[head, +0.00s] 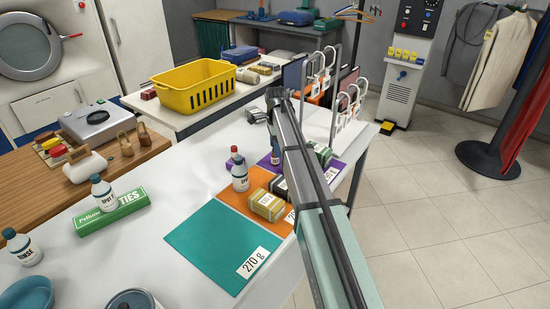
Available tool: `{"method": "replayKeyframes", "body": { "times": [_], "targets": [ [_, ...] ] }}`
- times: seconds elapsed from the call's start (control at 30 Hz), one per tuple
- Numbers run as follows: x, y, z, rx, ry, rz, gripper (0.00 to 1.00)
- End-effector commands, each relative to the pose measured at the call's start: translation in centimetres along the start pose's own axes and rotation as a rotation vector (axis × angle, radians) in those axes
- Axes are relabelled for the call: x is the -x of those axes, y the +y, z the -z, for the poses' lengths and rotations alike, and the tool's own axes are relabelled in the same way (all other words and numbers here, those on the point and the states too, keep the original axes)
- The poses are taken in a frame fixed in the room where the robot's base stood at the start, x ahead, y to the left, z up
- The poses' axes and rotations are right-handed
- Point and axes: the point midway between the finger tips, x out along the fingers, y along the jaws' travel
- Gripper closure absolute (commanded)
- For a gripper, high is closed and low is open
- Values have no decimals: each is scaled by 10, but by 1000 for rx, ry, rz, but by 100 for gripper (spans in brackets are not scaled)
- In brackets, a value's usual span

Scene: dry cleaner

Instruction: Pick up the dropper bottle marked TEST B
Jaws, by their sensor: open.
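No label reading TEST B is legible to me. A white dropper bottle with a dark blue cap (240,178) stands on the orange mat. A red-capped bottle (234,154) is just behind it, and another small bottle (276,154) stands on the purple mat, partly behind my arm. A blue-capped bottle (103,194) stands at the green Pellow Ties box, its label apparently starting SPOT. A bottle marked RINSE (27,249) is at the left front. My gripper (275,96), at the arm's far end, is open, above the far part of the table; its fingers are hard to make out.
A teal mat marked 270 g (222,245) lies empty in front. Small packets (267,205) sit on the orange mat. A yellow basket (196,90) stands behind.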

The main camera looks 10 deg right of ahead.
Motion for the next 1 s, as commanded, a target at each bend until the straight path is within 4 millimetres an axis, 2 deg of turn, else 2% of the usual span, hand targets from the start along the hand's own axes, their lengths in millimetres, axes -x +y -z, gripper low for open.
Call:
{"method": "replayKeyframes", "body": {
  "times": [0.33, 0.63, 1.0],
  "targets": [
    [-41, -1, -3, 0, 0, -3, 36],
    [-48, -2, -3, 0, 0, 0, 36],
    [-48, -2, -3, 0, 0, -1, 70]
  ]
}}
